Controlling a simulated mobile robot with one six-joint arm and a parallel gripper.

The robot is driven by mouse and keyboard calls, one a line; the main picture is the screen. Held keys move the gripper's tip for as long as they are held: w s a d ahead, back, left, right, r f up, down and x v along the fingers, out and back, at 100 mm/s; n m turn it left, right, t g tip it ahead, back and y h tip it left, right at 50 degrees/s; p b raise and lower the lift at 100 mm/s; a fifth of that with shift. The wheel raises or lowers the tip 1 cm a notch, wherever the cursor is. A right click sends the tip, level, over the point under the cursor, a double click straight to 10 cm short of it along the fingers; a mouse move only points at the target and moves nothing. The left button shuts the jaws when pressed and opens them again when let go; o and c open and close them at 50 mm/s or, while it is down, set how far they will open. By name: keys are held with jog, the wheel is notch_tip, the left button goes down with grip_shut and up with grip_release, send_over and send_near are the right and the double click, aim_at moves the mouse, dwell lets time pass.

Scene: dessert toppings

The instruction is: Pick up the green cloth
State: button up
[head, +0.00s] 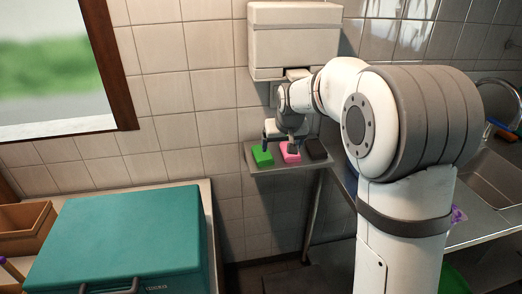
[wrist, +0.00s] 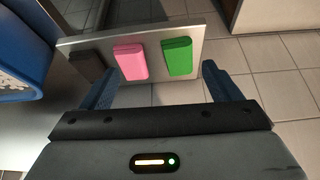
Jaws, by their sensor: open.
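The green cloth (head: 262,156) is a small folded block at the left end of a small metal shelf (head: 258,172) on the tiled wall. In the wrist view the green cloth (wrist: 178,57) lies at the right end of the shelf (wrist: 205,48), ahead of my gripper and nearer its right finger. My gripper (head: 279,146) appears at the shelf in the head view. In the wrist view my gripper (wrist: 158,85) is open with nothing between its blue fingers, and the cloth is beyond the fingertips.
A pink cloth (head: 290,153) lies beside the green one, and a dark cloth (head: 315,149) beyond it. A white dispenser (head: 293,40) hangs above the shelf. A teal box (head: 125,240) stands at lower left. A metal sink counter (head: 490,185) is at right.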

jog(key=shift+n, duration=0.3)
jog(key=w+a+f, duration=0.1)
jog(key=w, duration=0.1)
jog(key=w+a+f, duration=0.2)
jog(key=w, duration=0.1)
jog(key=w+a+f, duration=0.1)
jog(key=w+f, duration=0.1)
jog(key=shift+w+a+f, duration=0.15)
jog(key=shift+w+a, duration=0.15)
jog(key=shift+w+a+r+p+x, duration=0.15)
jog(key=shift+p+x, duration=0.15)
jog(key=shift+x, duration=1)
jog(key=shift+w+p+x, duration=0.15)
jog(key=shift+p+x, duration=0.15)
jog(key=shift+x, duration=1.05)
jog(key=shift+w+a+r+p+x, duration=0.15)
jog(key=shift+p+x, duration=0.15)
jog(key=shift+x, duration=1)
jog(key=shift+c, duration=0.3)
jog(key=c, duration=1)
notch_tip(320, 180, up, 10)
jog(key=shift+b, duration=0.75)
